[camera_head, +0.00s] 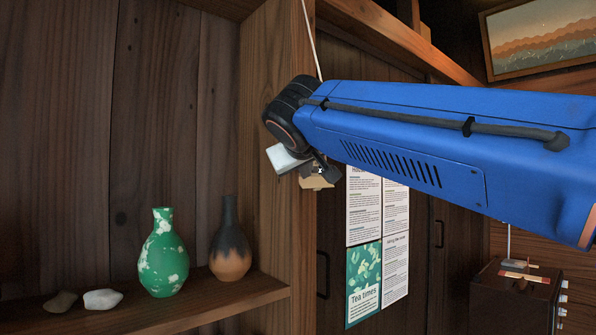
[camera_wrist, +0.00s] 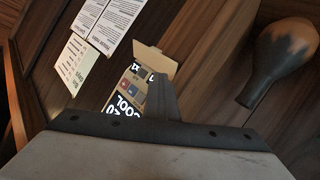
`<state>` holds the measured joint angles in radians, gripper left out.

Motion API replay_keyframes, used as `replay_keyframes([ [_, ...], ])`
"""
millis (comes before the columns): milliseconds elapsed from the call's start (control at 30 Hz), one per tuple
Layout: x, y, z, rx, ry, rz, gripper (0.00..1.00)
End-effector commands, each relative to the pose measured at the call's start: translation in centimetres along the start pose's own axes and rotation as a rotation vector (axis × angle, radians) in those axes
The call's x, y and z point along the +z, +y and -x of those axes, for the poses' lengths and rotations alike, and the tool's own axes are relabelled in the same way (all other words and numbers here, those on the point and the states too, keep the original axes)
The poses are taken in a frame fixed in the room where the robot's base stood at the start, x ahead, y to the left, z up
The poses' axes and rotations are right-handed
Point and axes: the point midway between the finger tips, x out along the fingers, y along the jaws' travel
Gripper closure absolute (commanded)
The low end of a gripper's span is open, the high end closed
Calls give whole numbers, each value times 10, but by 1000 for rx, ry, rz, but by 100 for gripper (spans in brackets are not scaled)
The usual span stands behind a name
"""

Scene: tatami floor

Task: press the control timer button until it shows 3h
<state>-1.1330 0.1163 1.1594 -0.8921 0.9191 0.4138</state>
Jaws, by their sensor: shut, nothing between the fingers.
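The control (camera_wrist: 118,99) is a small beige panel on the wooden wall, with its flap (camera_wrist: 155,61) open. In the wrist view it appears tilted, with a lit display reading "COOL" and other characters that are partly cut off by my gripper. A few small coloured buttons show beside the display; I cannot tell which is the timer button. My gripper (camera_wrist: 163,97) is shut and empty, its tip close in front of the panel; I cannot tell whether it touches. In the head view the control (camera_head: 316,183) is mostly hidden behind my gripper (camera_head: 326,170).
A green vase (camera_head: 163,255) and a dark-and-orange vase (camera_head: 230,240) stand on a shelf (camera_head: 200,304) left of the control, with stones (camera_head: 103,299). Posters (camera_head: 364,280) hang on the right. A dark box (camera_head: 513,300) stands at the lower right.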

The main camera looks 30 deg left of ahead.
Motion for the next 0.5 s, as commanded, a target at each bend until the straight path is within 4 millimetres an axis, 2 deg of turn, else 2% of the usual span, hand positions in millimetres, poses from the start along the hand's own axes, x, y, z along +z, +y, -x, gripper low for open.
replay_keyframes([
  [500,18,22,29,2,4,-2,100],
])
